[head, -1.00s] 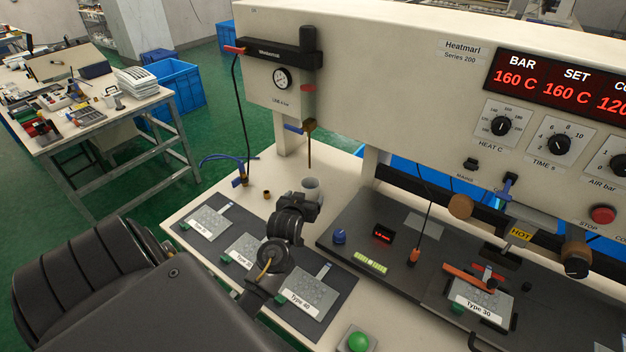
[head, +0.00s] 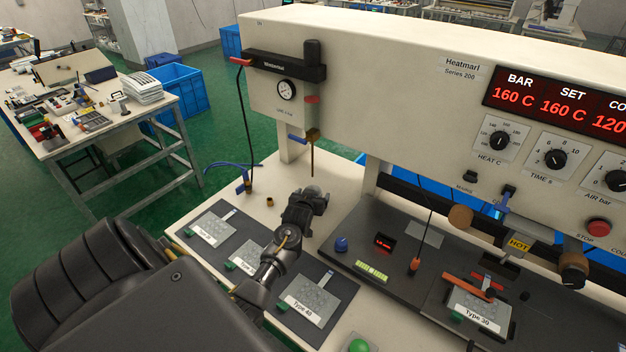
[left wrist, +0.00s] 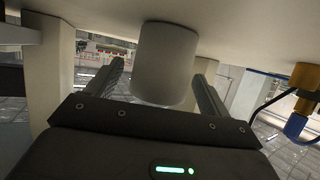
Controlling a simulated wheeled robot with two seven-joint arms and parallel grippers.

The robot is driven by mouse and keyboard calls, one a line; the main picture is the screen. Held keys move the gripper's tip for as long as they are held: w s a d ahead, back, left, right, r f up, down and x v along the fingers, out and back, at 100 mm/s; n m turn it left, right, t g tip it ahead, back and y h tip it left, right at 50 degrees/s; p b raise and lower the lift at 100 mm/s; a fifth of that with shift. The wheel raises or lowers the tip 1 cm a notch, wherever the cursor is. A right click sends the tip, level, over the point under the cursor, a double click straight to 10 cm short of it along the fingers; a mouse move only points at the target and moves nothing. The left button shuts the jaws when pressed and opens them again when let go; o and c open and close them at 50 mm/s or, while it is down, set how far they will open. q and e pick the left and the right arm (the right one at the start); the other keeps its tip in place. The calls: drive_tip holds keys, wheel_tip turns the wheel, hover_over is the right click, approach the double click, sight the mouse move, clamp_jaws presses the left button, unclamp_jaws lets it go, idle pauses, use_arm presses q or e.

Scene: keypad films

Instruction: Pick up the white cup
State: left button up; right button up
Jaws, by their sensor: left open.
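The white cup (left wrist: 165,62) stands on the white bench, which shows upside down along the top of the left wrist view. My left gripper (left wrist: 157,70) is open, with one finger on each side of the cup. I cannot tell whether either finger touches it. In the head view my left gripper (head: 316,196) reaches low over the bench, and it hides nearly all of the cup there. My right gripper is not in view.
The heat press (head: 400,75) rises behind, with a thin rod (head: 312,158) hanging near my gripper. A small brass fitting (head: 270,202) and a blue-handled valve (head: 243,187) are left of the gripper. A dark mat with labelled keypad films (head: 212,230) lies in front.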

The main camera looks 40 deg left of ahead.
use_arm(q)
drive_tip(key=shift+w+a+f, duration=0.2)
drive_tip(key=shift+w+a, duration=0.05)
drive_tip(key=shift+w, duration=0.15)
drive_tip(key=shift+c, duration=0.4)
drive_tip(key=c, duration=1.1)
drive_tip(key=shift+o, duration=0.2)
drive_tip(key=shift+r, duration=0.15)
drive_tip(key=shift+r, duration=0.25)
drive_tip(key=shift+s+d+r+b, duration=0.15)
drive_tip(key=shift+r+b, duration=0.25)
drive_tip(key=shift+r, duration=0.25)
drive_tip(key=shift+s+d+r+b, duration=0.15)
drive_tip(key=shift+r+b, duration=0.2)
drive_tip(key=shift+r, duration=0.25)
drive_tip(key=s+d+b, duration=0.1)
drive_tip(key=s+d, duration=0.1)
drive_tip(key=s, duration=0.3)
drive_tip(key=s+d+b, duration=0.1)
drive_tip(key=s+d, duration=0.2)
drive_tip(key=s, duration=0.2)
drive_tip(key=s+d+b, duration=0.1)
drive_tip(key=s+d, duration=0.2)
drive_tip(key=s, duration=0.2)
drive_tip(key=shift+s+r, duration=0.15)
